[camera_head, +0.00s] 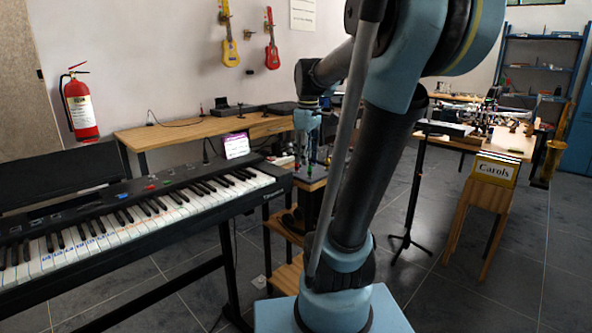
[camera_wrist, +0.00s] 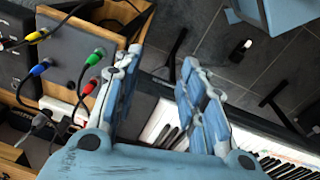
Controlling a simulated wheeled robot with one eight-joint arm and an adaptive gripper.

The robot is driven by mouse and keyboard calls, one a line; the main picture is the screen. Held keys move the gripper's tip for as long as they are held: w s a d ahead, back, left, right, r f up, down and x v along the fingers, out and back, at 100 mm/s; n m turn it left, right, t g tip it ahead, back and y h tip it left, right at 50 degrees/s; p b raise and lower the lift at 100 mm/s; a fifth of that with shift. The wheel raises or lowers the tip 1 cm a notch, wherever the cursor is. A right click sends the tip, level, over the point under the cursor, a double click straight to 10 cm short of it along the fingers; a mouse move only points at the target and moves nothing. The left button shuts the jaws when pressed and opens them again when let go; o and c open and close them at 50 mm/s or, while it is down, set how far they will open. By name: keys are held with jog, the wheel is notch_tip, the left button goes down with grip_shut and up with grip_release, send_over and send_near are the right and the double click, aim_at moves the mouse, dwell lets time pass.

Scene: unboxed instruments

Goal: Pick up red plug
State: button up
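The red plug (camera_wrist: 90,86) shows in the wrist view just left of my gripper's left finger, outside the gap between the fingers. A green plug (camera_wrist: 93,57), a blue plug (camera_wrist: 38,68) and a yellow plug (camera_wrist: 38,36) are close by, each on a cable, around a grey box (camera_wrist: 75,50). My gripper (camera_wrist: 160,65) is open, with nothing between its fingers. In the head view my gripper (camera_head: 307,140) points down over the small wooden stand with the plugs, which are too small there to tell contact.
The wooden stand (camera_head: 283,232) is beside a keyboard (camera_head: 140,213) on the left. A long wooden desk (camera_head: 205,128) is behind. A tablet or sheet (camera_head: 236,145) stands at the keyboard's far end. Tiled floor is open to the right, with a black stand (camera_head: 410,205).

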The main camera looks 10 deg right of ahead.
jog(key=w+r+n+g, duration=0.1)
jog(key=w+r+n, duration=0.2)
jog(key=w, duration=0.6)
jog(key=w+r+n, duration=0.3)
jog(key=w+n, duration=0.1)
jog(key=w, duration=0.4)
send_over(297, 166)
jog(key=f, duration=1.1)
jog(key=shift+w+d+f, duration=0.15)
jog(key=shift+w+f, duration=0.35)
jog(key=shift+f, duration=2.5)
grip_shut()
